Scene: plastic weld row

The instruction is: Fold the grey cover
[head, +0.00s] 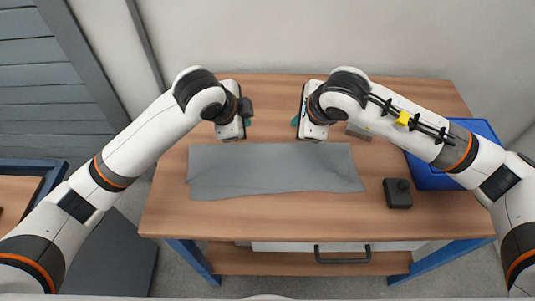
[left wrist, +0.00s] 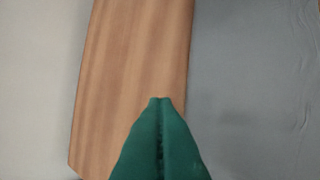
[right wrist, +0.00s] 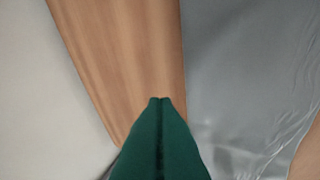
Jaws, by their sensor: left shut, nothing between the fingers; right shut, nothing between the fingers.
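The grey cover (head: 270,172) lies on the wooden table as a wide, low strip, with slight creases and an uneven near edge. It also shows at the right of the left wrist view (left wrist: 255,80) and of the right wrist view (right wrist: 235,60). My left gripper (head: 247,122) is beyond the cover's far edge, left of centre. Its green fingers (left wrist: 160,100) are together and empty, over bare wood. My right gripper (head: 296,121) is also beyond the far edge, right of centre. Its green fingers (right wrist: 160,100) are together and empty. Neither gripper visibly touches the cover.
A dark block with a knob (head: 398,193) stands right of the cover. A blue bin (head: 428,178) is at the table's right side, partly behind my right arm. A small grey object (head: 358,131) lies near my right gripper. Bare wood (head: 265,220) lies in front of the cover.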

